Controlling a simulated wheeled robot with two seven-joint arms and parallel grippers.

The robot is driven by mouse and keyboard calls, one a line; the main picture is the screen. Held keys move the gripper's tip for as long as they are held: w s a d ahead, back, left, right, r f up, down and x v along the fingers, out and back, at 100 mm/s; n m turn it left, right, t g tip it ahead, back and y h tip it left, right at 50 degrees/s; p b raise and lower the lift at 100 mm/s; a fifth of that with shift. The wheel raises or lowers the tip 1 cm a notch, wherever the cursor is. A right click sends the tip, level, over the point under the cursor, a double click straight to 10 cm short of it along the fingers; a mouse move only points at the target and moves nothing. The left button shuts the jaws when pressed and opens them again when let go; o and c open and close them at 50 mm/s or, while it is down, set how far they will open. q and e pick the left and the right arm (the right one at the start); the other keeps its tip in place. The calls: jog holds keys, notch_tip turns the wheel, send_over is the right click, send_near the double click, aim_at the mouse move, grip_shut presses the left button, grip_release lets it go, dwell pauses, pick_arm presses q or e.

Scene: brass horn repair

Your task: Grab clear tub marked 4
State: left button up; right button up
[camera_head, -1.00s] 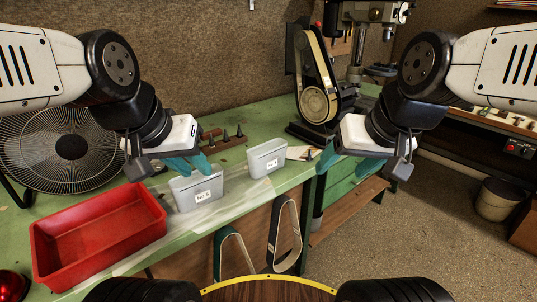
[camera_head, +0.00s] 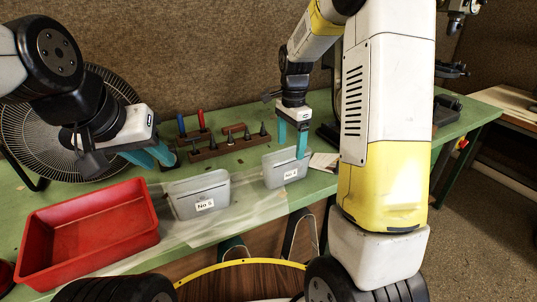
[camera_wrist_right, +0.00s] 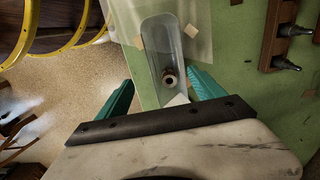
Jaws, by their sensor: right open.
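Two clear grey tubs stand on the green bench in the head view. The right-hand tub (camera_head: 285,173) has a white label whose small number looks like 4; the left-hand tub (camera_head: 198,197) is marked No 5. My right gripper (camera_head: 291,149) points down at the right-hand tub, open, its teal fingers at the tub's upper edge. In the right wrist view a tub (camera_wrist_right: 160,45) lies ahead between the open fingers, with a small round metal part (camera_wrist_right: 170,80) inside. My left gripper (camera_head: 153,157) hangs behind the No 5 tub; its finger gap is unclear.
A red tray (camera_head: 88,232) sits at the bench's left front, a fan (camera_head: 40,135) behind it. A wooden rack (camera_head: 222,147) with dark pointed tools stands behind the tubs. A card (camera_head: 324,162) lies right of the right-hand tub.

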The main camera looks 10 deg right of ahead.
aim_at(287, 162)
jog(key=f, duration=0.2)
jog(key=w+f, duration=0.1)
jog(key=f, duration=0.5)
jog(key=shift+w+a+f, duration=0.15)
jog(key=shift+a+f, duration=0.05)
jog(key=shift+a, duration=0.1)
jog(key=c, duration=1.5)
jog(key=shift+o, duration=0.2)
jog(key=shift+r, duration=0.2)
